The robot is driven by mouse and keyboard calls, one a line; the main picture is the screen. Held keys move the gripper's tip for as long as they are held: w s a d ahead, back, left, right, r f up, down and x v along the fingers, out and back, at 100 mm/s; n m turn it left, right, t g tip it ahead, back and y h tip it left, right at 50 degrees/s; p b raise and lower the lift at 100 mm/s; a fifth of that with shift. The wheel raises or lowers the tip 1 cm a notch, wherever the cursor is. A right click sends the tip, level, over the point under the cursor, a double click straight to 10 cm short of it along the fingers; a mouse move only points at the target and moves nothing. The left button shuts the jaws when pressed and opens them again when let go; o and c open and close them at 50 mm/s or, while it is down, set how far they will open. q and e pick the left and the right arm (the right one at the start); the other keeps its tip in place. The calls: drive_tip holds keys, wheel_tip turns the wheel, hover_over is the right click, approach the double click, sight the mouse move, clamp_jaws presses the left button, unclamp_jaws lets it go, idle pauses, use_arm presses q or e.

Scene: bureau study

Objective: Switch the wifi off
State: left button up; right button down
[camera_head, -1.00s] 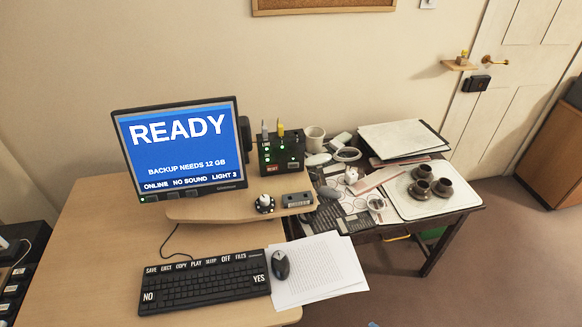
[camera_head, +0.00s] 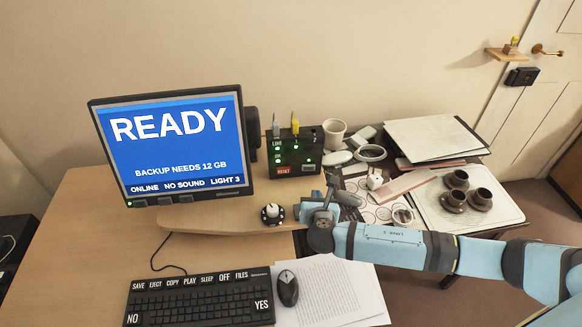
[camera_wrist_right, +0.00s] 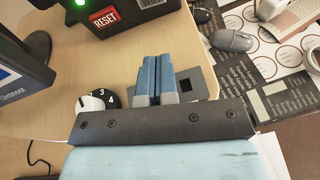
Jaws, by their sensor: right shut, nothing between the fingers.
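A black box (camera_head: 296,153) with green lights, a red RESET label and two plugs on top stands at the back of the raised shelf; the wrist view shows its lower front (camera_wrist_right: 112,14). My left gripper is out of view.
The monitor (camera_head: 172,145) reads READY and ONLINE. A numbered dial (camera_head: 272,213) sits left of my gripper. Keyboard (camera_head: 200,297), mouse (camera_head: 287,287) and papers (camera_head: 335,295) lie in front. The side table at right holds cups (camera_head: 455,198), a mug (camera_head: 334,131) and clutter.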

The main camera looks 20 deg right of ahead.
sight(312, 169)
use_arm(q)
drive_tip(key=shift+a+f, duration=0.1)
use_arm(e)
drive_tip(key=shift+w+d+r+n, duration=0.2)
drive_tip(key=shift+w+r+n, duration=0.05)
drive_tip(key=shift+w, duration=0.15)
drive_tip(key=shift+w+d+r+n, duration=0.15)
drive_tip(key=shift+w+r+n, duration=0.1)
drive_tip(key=shift+w, duration=0.15)
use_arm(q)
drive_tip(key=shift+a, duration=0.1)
use_arm(e)
drive_tip(key=x, duration=1)
drive_tip(key=shift+r, duration=0.2)
drive_tip(key=shift+d, duration=0.1)
